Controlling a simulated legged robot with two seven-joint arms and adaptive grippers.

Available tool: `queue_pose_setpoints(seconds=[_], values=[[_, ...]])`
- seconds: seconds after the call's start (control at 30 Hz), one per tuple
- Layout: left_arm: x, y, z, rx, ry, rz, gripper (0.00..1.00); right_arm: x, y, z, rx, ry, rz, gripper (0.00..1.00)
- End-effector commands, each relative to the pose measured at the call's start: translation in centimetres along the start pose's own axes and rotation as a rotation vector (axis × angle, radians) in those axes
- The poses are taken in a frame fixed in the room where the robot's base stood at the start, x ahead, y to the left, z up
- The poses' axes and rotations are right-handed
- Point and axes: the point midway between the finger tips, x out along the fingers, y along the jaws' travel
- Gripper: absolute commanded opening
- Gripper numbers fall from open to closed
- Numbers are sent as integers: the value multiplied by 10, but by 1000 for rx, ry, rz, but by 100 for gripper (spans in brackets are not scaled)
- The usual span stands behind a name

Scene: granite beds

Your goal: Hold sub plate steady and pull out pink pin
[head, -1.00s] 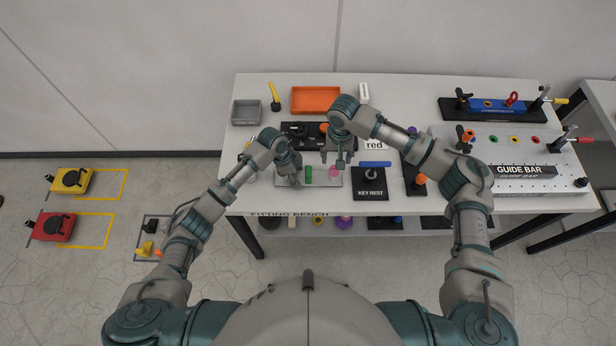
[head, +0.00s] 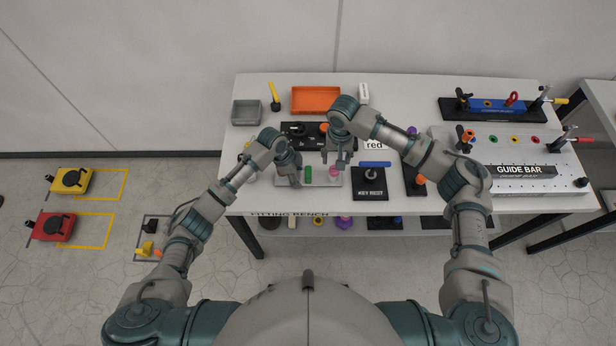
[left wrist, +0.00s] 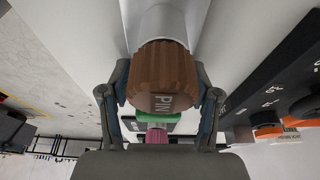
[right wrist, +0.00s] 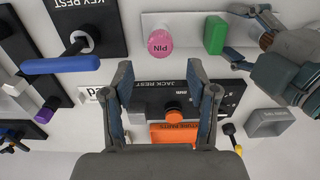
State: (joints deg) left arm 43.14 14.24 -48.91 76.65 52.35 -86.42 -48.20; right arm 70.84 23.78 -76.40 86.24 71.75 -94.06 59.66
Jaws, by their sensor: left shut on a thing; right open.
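The sub plate (head: 328,183) is a pale, narrow plate near the bench's front edge. It carries a pink pin (right wrist: 160,42) with a round head marked PIN, a green block (right wrist: 215,35) and a brown knob (left wrist: 162,82) also marked PIN. My left gripper (head: 296,182) is shut on the brown knob at the plate's left end. My right gripper (head: 340,164) is open and empty above the pink pin. In the right wrist view, the pink pin's head lies just beyond the open fingers (right wrist: 160,75), apart from them.
A black key rest (head: 371,192) with a blue-handled key stands right of the plate. A black jack rest (right wrist: 150,90) lies behind it, with an orange tray (head: 316,99) and a grey tray (head: 246,112) farther back. The guide bar fixture (head: 522,182) is at the right.

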Motion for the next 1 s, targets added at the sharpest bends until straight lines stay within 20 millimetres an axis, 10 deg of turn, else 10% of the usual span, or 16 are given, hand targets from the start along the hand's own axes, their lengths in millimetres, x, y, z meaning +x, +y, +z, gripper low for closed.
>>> queue_pose_setpoints(seconds=[1.0], values=[[0,0,0,0,1,-1,20,56,-1,0,0,-1,-1,58]])
